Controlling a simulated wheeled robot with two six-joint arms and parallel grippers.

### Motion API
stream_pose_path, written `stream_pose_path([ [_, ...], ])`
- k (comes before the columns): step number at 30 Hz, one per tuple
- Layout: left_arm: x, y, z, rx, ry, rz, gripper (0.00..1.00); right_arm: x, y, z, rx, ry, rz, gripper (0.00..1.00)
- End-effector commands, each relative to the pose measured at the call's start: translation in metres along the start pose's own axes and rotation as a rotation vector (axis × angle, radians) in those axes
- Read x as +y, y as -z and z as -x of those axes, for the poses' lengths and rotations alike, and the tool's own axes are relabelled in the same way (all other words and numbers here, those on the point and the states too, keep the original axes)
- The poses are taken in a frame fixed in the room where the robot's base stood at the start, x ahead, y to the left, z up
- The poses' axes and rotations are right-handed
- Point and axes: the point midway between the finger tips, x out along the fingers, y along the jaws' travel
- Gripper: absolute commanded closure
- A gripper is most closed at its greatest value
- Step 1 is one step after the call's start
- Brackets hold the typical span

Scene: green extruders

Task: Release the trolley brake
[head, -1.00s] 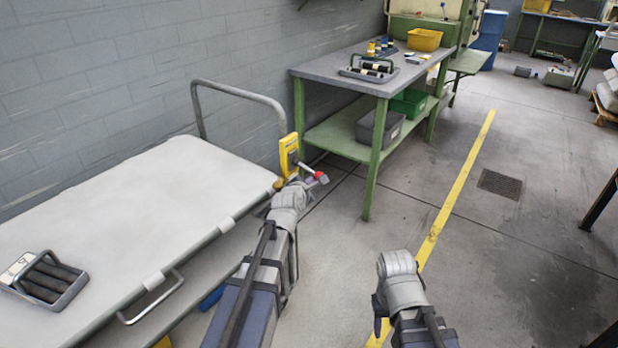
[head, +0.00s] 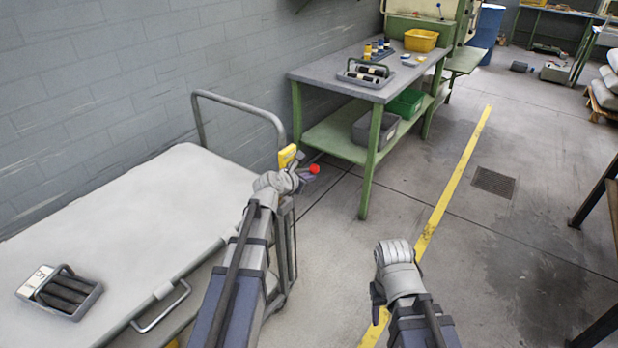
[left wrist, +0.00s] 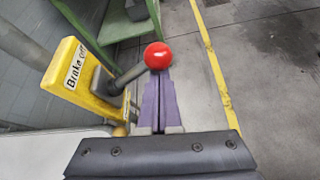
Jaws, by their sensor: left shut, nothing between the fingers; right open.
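The trolley (head: 120,215) stands at the left with its grey push handle (head: 240,97) at the far end. Its yellow brake box (head: 287,156) is mounted by the handle; in the left wrist view the box (left wrist: 75,75) carries a label beginning "Brake". A dark lever (left wrist: 124,80) with a red ball knob (left wrist: 157,56) sticks out from the box. The red knob (head: 314,169) also shows in the head view. My left gripper (left wrist: 160,85) is shut and empty, its fingertips close below the knob; contact cannot be told. My right gripper (head: 378,300) hangs over the floor, fingers mostly hidden.
A tray with dark rollers (head: 62,292) lies on the trolley's near end. A green-legged workbench (head: 330,72) with bins on its lower shelf stands beyond the handle. Open floor with a yellow line (head: 452,190) lies to the right.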

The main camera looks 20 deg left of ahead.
Motion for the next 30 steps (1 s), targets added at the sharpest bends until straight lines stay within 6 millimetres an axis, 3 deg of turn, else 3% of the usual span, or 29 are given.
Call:
stream_pose_path([
  [20,0.001,-0.001,0.002,0.001,-0.001,-0.002,1.00,0.000,0.000,0.003,0.000,0.000,0.000,0.50],
  [26,0.001,-0.003,0.016,0.001,0.000,-0.003,1.00,0.001,-0.001,0.011,0.000,0.000,0.000,0.50],
  [30,0.000,-0.006,0.035,0.001,0.002,-0.003,1.00,0.002,-0.001,0.022,0.000,0.000,0.000,0.50],
])
